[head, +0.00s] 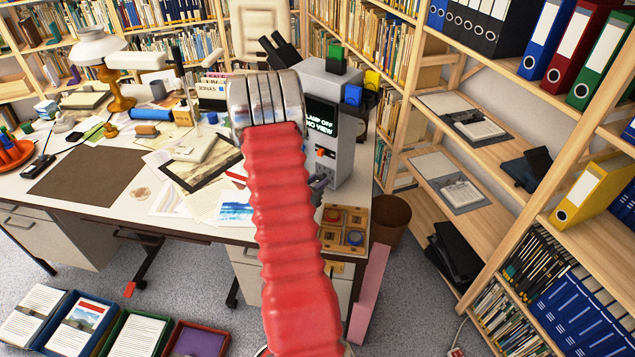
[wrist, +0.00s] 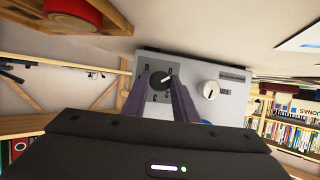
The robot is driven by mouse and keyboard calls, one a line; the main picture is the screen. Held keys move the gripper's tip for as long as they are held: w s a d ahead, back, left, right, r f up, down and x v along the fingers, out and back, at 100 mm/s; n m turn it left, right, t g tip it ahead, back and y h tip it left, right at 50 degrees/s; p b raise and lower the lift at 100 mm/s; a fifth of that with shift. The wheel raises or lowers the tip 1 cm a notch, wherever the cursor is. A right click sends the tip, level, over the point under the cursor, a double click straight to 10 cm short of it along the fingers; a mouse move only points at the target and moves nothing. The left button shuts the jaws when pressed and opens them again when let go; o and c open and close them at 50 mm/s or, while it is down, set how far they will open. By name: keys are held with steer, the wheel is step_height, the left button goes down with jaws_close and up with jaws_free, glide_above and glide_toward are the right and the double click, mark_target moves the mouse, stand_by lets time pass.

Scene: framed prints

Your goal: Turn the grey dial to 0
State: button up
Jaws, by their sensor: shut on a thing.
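A dark grey dial (wrist: 161,79) with a white pointer line sits on a grey plate of the instrument's panel (wrist: 225,110) in the wrist view. The pointer slants toward the upper right of that picture. Small dark marks surround the dial, too small to read surely. My gripper (wrist: 162,92) has its two purple-grey fingers on either side of the dial, shut on it. In the head view the instrument (head: 343,150) stands at the desk's right end. Its screen (head: 321,122) reads "LAMP OFF NO VIEW". My red arm hides part of it, and the dial is not visible there.
A pale round knob (wrist: 209,88) is beside the dial on the same panel. A wooden tray (head: 343,216) with coloured round pieces lies on the desk's front right corner. Coloured blocks (head: 353,94) are by the instrument's top. Shelves (head: 480,150) stand to the right.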

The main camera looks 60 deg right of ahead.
steer(key=shift+w+n+g, duration=0.2)
steer(key=shift+n+g, duration=0.3)
steer(key=shift+n, duration=0.1)
steer(key=o, duration=1)
steer(key=shift+a+r, duration=0.1)
steer(key=shift+a, duration=0.05)
steer(key=v, duration=1.3)
steer(key=shift+a+r, duration=0.2)
